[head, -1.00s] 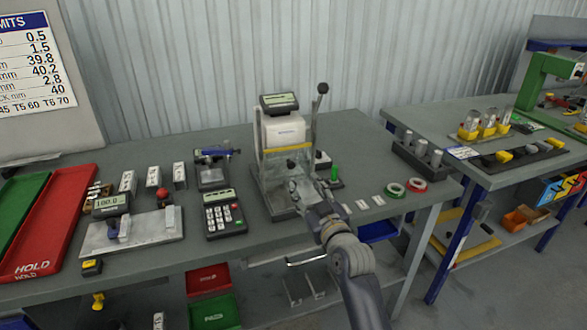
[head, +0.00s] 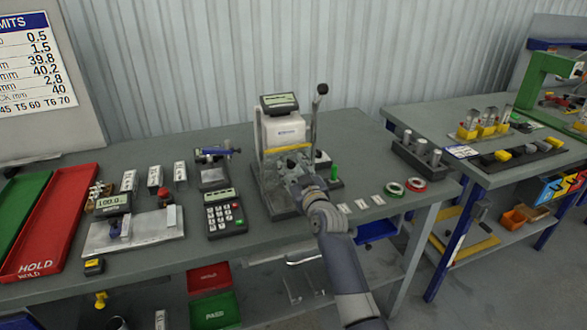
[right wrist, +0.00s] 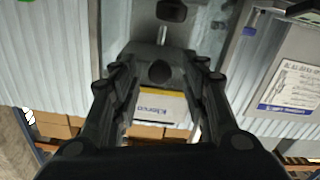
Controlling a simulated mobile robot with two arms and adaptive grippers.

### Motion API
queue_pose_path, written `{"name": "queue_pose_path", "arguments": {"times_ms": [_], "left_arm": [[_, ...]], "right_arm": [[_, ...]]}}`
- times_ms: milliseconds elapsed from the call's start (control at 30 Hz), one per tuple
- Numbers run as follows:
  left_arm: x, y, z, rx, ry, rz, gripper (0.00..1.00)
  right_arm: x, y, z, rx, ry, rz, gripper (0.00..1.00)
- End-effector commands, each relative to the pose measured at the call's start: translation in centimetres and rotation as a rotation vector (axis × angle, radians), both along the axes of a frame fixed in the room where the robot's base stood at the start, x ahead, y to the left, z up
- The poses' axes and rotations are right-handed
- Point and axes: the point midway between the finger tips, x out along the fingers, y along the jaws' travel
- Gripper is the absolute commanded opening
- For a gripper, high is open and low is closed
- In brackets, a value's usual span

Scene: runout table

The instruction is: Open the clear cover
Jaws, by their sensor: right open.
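The clear cover (head: 284,149) is see-through, with a yellow strip across its front. It appears lowered on the front of the white press-like machine (head: 287,131), which carries a small display and a black-knobbed lever (head: 320,100). My right gripper (head: 291,165) is in front of the cover, just below the yellow strip, and hides part of it. Contact with the cover cannot be told. In the right wrist view its two dark fingers (right wrist: 160,82) stand apart, with a white, yellow-banded surface (right wrist: 160,107) showing beyond. My left gripper is out of view.
A keypad (head: 224,213) and a gauge plate (head: 140,233) stand left of the machine. Red (head: 58,238) and green trays lie farther left. A second table stands beyond a gap.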

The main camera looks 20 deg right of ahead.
Motion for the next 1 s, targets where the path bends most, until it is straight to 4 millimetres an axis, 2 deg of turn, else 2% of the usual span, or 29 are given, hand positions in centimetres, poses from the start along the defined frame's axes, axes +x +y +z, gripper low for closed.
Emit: {"name": "queue_pose_path", "arguments": {"times_ms": [267,400,467,633,733,1000], "left_arm": [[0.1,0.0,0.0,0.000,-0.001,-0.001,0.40],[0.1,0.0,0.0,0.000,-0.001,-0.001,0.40],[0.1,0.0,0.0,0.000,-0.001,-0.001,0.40],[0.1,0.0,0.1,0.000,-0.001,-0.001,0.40],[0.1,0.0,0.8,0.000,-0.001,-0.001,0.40],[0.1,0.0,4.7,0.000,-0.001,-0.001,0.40]], "right_arm": [[0.1,0.0,0.0,0.000,0.000,0.000,0.41],[0.1,0.0,0.0,0.000,0.000,0.000,0.12],[0.1,0.0,0.0,0.000,0.000,0.000,0.00],[0.1,0.0,0.1,-0.001,0.000,0.000,0.00],[0.1,0.0,1.0,-0.002,0.000,0.000,0.00],[0.1,0.0,5.6,-0.003,-0.001,0.000,0.00]]}}
